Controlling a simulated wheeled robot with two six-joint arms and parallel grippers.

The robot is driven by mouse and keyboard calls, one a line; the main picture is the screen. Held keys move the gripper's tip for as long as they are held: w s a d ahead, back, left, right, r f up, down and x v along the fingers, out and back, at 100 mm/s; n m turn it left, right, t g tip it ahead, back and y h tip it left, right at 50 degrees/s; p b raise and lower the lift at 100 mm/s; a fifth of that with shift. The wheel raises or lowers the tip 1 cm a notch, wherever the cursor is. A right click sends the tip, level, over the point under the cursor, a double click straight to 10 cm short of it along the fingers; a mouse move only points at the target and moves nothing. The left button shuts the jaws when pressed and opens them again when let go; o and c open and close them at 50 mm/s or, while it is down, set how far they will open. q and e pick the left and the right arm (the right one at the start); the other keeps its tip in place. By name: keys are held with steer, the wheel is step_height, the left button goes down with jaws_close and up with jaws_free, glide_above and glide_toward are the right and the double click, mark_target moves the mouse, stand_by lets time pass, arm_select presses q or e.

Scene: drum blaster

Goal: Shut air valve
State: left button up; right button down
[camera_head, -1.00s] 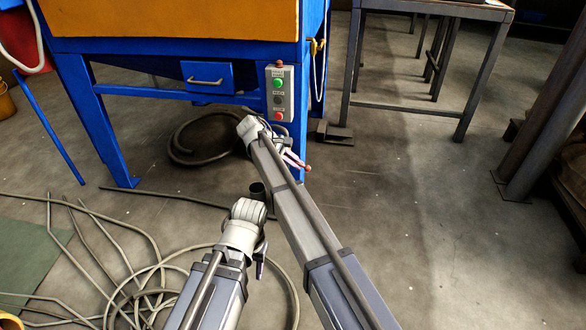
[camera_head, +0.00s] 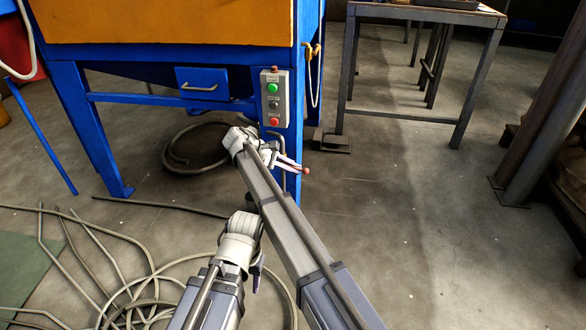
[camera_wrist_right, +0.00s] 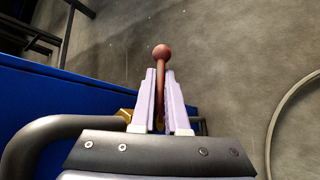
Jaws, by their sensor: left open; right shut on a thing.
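The air valve's lever, a thin red rod with a round red knob (camera_head: 306,170), is at the lower right of the blue cabinet's front leg. In the right wrist view the knob (camera_wrist_right: 161,52) sticks out past my fingertips, and the rod runs back between the fingers. My right gripper (camera_head: 290,163) is shut on this lever; its pale fingers (camera_wrist_right: 160,75) lie on both sides of it. The valve body is mostly hidden, with brass bits beside the fingers. My left gripper (camera_head: 257,272) is open, low and nearer, away from the valve and mostly hidden by its wrist.
A blue and orange cabinet (camera_head: 160,22) stands ahead, with a grey button box (camera_head: 274,97) above my right gripper. Loose hoses (camera_head: 130,275) lie on the floor at the left. A metal table (camera_head: 425,12) stands back right.

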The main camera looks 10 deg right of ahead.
steer(key=c, duration=0.9)
jaws_free()
